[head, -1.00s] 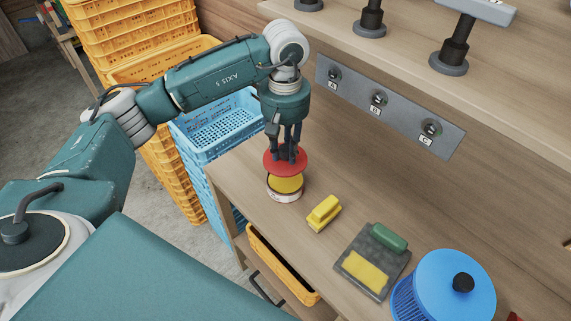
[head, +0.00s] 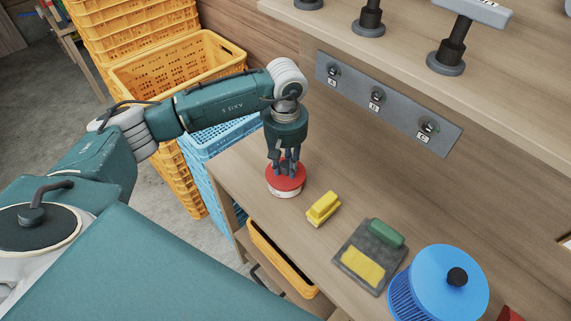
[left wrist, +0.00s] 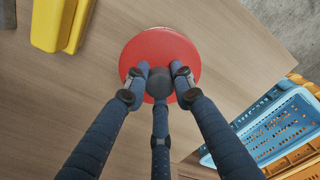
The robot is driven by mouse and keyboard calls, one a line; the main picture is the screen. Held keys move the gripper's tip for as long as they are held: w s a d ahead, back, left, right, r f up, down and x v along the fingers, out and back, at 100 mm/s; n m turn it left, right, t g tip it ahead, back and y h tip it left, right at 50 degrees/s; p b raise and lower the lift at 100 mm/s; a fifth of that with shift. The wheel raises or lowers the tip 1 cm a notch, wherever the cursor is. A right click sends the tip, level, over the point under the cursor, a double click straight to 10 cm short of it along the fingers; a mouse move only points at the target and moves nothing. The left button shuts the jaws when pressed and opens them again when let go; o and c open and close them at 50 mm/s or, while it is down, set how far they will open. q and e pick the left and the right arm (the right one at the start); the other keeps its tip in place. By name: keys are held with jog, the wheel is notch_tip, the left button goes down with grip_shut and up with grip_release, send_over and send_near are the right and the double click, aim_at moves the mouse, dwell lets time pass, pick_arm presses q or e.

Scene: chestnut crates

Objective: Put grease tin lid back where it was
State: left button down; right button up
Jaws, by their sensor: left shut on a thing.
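The red grease tin lid (head: 286,180) rests on top of the round white tin (head: 287,194), covering its mouth in the head view. Whether it is fully seated cannot be told. My left gripper (head: 286,167) points down over the lid, its fingers shut on the dark knob (left wrist: 160,82) at the lid's middle. In the left wrist view the red lid (left wrist: 160,50) lies flat and hides the tin beneath. My right gripper is not in view.
On the bench right of the tin are a yellow brush (head: 323,208), a dark board with a green handle (head: 370,256) and a blue lidded tub (head: 440,285). Blue (head: 222,138) and orange crates (head: 180,75) stand left. A grey hook plate (head: 388,103) is behind.

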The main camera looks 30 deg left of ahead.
aim_at(285, 165)
pick_arm(q)
jog(key=shift+f, duration=0.2)
jog(key=c, duration=1.5)
grip_release()
jog(key=shift+o, duration=0.2)
jog(key=shift+r, duration=0.1)
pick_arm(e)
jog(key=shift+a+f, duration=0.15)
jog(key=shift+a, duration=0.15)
pick_arm(q)
jog(key=shift+r+p, duration=0.3)
jog(key=shift+p, duration=0.05)
jog(key=shift+w+r, duration=0.1)
jog(key=shift+r, duration=0.15)
notch_tip(285, 165, up, 12)
jog(key=b, duration=0.4)
jog(key=shift+f, duration=0.25)
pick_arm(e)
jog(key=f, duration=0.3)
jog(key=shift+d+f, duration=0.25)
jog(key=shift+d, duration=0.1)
pick_arm(q)
jog(key=shift+s+f, duration=0.15)
jog(key=shift+s, duration=0.05)
